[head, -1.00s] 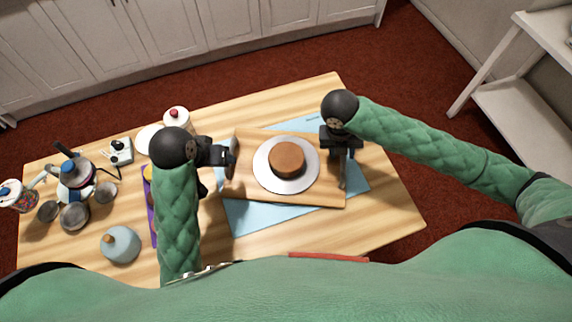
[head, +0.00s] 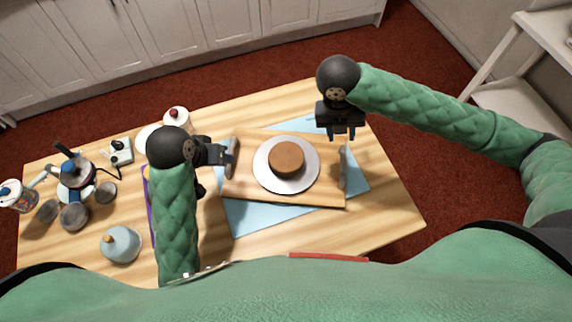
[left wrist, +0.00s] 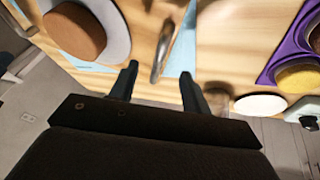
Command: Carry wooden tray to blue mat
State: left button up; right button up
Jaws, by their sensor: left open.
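The wooden tray (head: 325,194) lies over the blue mat (head: 262,217), whose edges show around it. A brown cake (head: 287,157) on a silver round stand (head: 262,171) sits on the tray. The tray has a grey handle at its left end (head: 233,157) and another at its right end (head: 342,168). My left gripper (left wrist: 158,82) is open at the left handle. In the left wrist view that handle (left wrist: 163,50) stands just beyond and between the fingertips. My right gripper (head: 343,135) is open and empty, above and behind the right handle, apart from it.
A purple tray (left wrist: 290,45) lies left of the wooden tray, partly hidden by my left arm. A blue-grey rounded jar (head: 121,245), metal pans (head: 74,217) and a candy jar (head: 20,196) crowd the table's left side. The table's right front corner (head: 392,222) is clear.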

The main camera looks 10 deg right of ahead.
jog(key=shift+a+r, duration=0.25)
jog(key=shift+r, duration=1)
